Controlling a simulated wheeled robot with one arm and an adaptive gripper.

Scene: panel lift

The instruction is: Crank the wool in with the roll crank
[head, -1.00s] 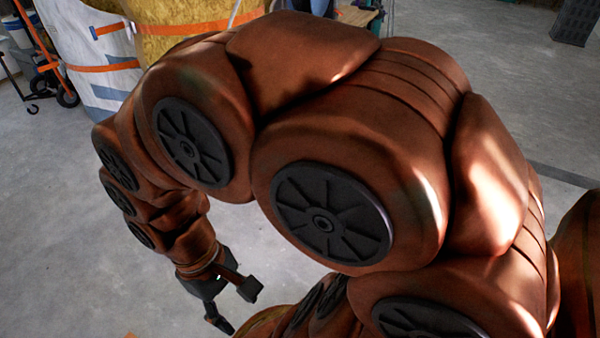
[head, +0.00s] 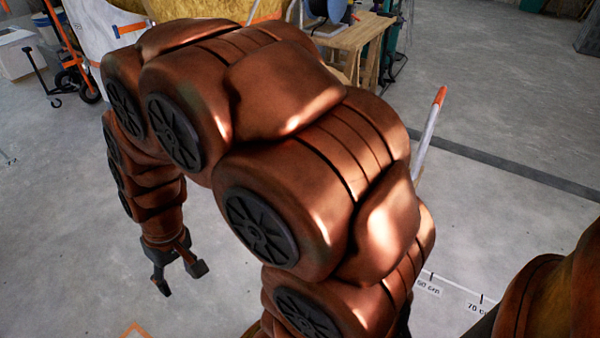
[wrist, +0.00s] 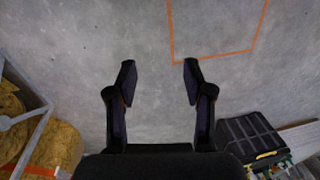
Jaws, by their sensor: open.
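My gripper (head: 178,275) hangs at the end of my arm on the left of the head view, pointing down over the bare floor. In the wrist view my gripper (wrist: 160,80) is open, with nothing between its two dark fingers. Yellow wool (head: 195,12) shows in part at the top of the head view, behind my arm. Yellow wool rolls (wrist: 60,150) also show at the left of the wrist view, beside a grey metal frame. I cannot make out the roll crank in either view.
A wooden bench (head: 355,40) with a blue round thing on it stands at the back. A white post with an orange tip (head: 432,125) stands right of my arm. Orange floor lines (wrist: 215,55) and a black case (wrist: 248,135) show in the wrist view. Grey floor is clear around my gripper.

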